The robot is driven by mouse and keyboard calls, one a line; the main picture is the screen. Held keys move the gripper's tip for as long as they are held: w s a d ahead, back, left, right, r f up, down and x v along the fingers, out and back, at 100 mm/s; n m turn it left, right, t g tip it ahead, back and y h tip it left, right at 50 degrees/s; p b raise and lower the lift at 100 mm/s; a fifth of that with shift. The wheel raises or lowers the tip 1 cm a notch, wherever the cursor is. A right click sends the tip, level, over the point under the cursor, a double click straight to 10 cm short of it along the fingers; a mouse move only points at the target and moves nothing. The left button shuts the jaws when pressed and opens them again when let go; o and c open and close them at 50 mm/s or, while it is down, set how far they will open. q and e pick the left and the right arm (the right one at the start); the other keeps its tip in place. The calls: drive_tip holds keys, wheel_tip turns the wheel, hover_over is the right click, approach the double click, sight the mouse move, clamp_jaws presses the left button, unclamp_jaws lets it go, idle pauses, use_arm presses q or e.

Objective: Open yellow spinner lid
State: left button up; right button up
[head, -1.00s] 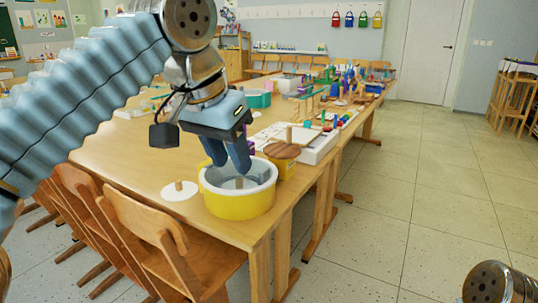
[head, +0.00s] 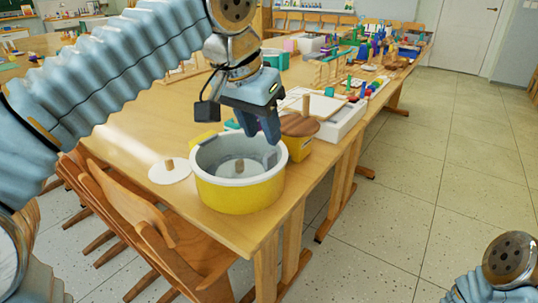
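The yellow spinner (head: 240,195) is a round yellow drum with a thick white rim, standing near the table's front corner. Its top is uncovered, and a small knob-like post (head: 239,168) shows in the middle of its pale inside. A flat white round lid (head: 170,173) with a wooden knob lies on the table to the left of the drum. My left gripper (head: 260,130) is above the drum's far right rim, pointing down. Its fingers look apart, with nothing seen between them. My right gripper is out of view; only part of that arm shows at the lower right.
A yellow pot with a brown wooden lid (head: 299,124) stands close behind the drum on the right. A white tray (head: 345,125) lies beyond it. Wooden chairs (head: 140,215) stand along the table's front left. The floor to the right is clear.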

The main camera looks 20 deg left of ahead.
sight(270, 153)
use_arm(q)
drive_tip(key=b+x, duration=0.1)
drive_tip(key=x, duration=0.5)
drive_tip(key=shift+f, duration=0.1)
clamp_jaws()
